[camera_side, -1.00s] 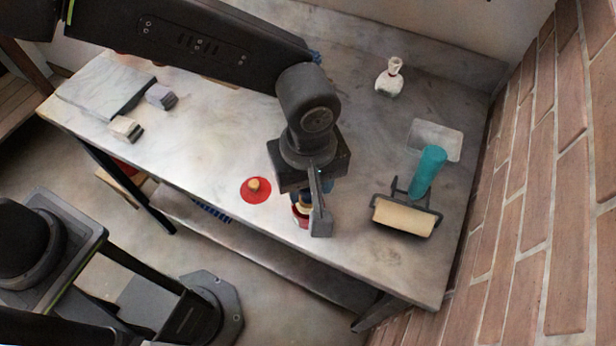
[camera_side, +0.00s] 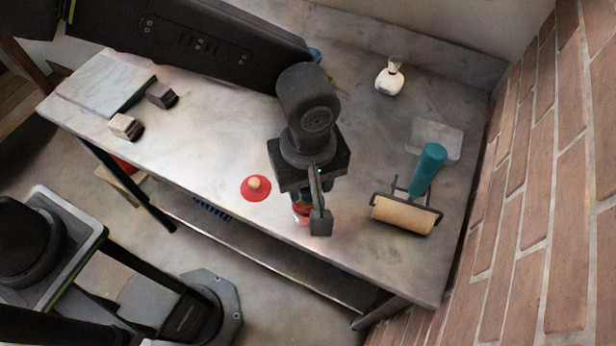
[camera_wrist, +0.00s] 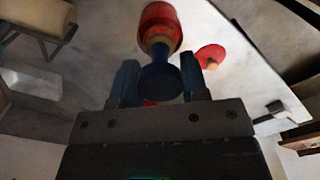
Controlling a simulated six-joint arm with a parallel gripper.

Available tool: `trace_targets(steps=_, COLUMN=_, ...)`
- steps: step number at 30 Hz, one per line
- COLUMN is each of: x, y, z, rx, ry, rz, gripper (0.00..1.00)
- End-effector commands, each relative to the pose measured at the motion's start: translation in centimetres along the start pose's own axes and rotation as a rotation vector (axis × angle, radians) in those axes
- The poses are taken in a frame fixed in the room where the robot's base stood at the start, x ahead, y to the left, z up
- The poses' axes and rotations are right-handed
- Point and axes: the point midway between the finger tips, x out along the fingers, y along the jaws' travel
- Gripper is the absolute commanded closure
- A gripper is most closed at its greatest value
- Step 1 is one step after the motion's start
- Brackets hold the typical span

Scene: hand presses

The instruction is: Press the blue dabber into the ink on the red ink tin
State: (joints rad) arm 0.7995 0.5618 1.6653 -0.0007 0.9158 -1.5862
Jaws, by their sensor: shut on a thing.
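The red ink tin (camera_side: 300,215) stands near the table's front edge, partly hidden by my gripper (camera_side: 316,212). In the wrist view the tin (camera_wrist: 160,18) is straight ahead of my gripper (camera_wrist: 160,72). My gripper is shut on the blue dabber (camera_wrist: 160,84), with one finger on each side of its dark blue handle. The dabber's tan lower end is at the tin's open top, lined up with it. I cannot tell whether it touches the ink inside. In the side view only a little blue of the dabber (camera_side: 298,196) shows.
A red lid with a wooden knob (camera_side: 255,187) lies left of the tin. A teal-handled roller (camera_side: 404,213) lies to the right, near a clear plate (camera_side: 436,138). A white bottle (camera_side: 390,77) stands behind. Two small blocks and a grey slab (camera_side: 100,85) are far left.

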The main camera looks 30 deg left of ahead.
Motion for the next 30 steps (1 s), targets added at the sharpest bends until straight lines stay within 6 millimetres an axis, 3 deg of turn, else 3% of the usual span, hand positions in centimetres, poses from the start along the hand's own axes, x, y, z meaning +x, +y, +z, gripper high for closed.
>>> trace_targets(steps=8, x=0.0, y=0.0, z=0.0, rx=0.001, ry=0.001, rz=-0.002, gripper=0.83)
trace_targets(steps=30, x=-5.8, y=0.0, z=0.0, rx=0.000, ry=0.000, rz=0.002, gripper=0.83)
